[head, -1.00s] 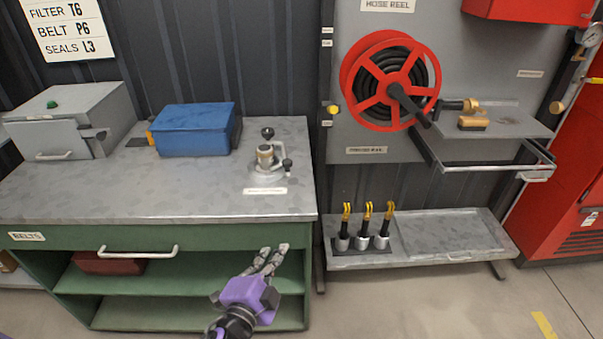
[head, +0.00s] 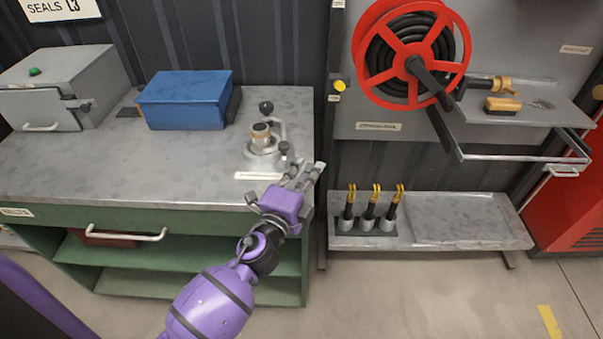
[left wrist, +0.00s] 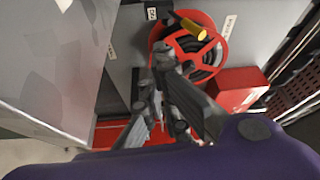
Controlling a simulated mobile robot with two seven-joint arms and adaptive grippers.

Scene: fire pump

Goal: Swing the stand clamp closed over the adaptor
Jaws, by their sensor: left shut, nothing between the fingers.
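The stand (head: 262,160) is a silver fixture on the grey bench top, near its front right corner. The adaptor (head: 261,131), a short metal cylinder with a tan band, stands upright in it. The stand clamp (head: 281,130) appears as a curved silver arm beside the adaptor's right side; its exact angle is hard to tell. Black knobs show behind and to the right of the adaptor. My left gripper (head: 308,176) is shut and empty, just right of and nearer than the stand, by the bench's right edge. It also shows in the left wrist view (left wrist: 158,82). My right gripper is out of view.
A blue box (head: 187,100) and a grey cabinet (head: 62,85) stand left on the bench. A white label (head: 258,176) lies before the stand. Right are a red hose reel (head: 412,62) and a low shelf (head: 455,220) with yellow-topped tools (head: 370,208).

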